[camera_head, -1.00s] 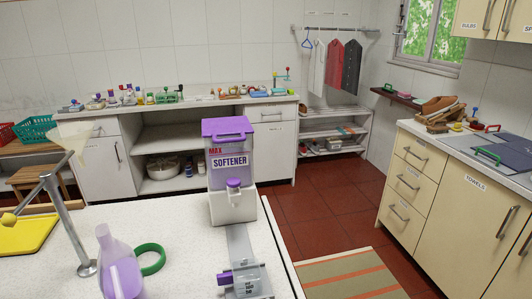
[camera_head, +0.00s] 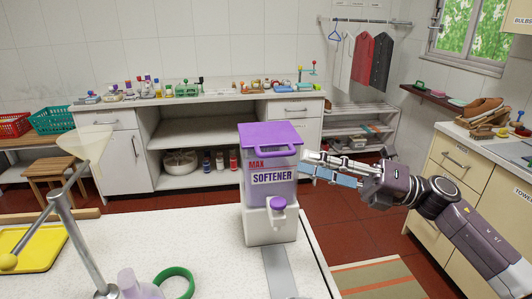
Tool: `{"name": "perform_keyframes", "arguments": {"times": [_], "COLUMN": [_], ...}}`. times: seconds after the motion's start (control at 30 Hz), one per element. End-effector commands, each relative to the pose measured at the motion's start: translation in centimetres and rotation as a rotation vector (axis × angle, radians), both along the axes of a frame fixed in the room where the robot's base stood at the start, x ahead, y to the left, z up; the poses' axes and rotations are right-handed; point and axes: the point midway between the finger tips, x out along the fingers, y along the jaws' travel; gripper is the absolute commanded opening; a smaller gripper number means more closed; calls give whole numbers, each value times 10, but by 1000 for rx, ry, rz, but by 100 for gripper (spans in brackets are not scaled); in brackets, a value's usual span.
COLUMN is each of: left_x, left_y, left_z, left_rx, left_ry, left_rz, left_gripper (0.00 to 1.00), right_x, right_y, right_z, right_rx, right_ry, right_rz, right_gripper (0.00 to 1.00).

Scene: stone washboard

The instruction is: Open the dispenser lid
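The softener dispenser (camera_head: 269,190) stands upright on the white counter, with a clear body, a white base and a purple knob on its front. Its purple lid (camera_head: 268,134) lies shut on top, with a loop handle at the front edge. My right gripper (camera_head: 304,162) comes in from the right, with its fingertips close beside the dispenser's upper right side, just below lid height. Its two fingers look apart with nothing between them. I cannot tell whether a fingertip touches the dispenser. My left gripper is not in view.
A metal stand (camera_head: 78,232) with a funnel, a yellow tray (camera_head: 38,247), a purple bottle (camera_head: 137,286) and a green ring (camera_head: 177,281) are on the counter left of the dispenser. A grey strip (camera_head: 278,272) lies in front of it. The counter's right edge is near.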

Motion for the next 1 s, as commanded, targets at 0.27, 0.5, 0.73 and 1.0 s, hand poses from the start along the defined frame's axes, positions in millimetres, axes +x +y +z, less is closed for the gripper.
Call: {"name": "perform_keyframes", "arguments": {"times": [0.27,0.5,0.73,1.0], "left_x": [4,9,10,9], "left_y": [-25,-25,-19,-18], "left_z": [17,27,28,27], "left_rx": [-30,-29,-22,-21], "left_ry": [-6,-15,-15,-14], "left_rz": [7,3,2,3], "left_gripper": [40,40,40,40], "right_x": [3,8,9,9], "right_y": [39,68,74,73], "right_z": [14,18,18,17], "right_rx": [0,1,0,0], "right_ry": [-6,-4,-4,-4], "right_rz": [8,5,3,2], "right_gripper": [26,26,26,10]}}
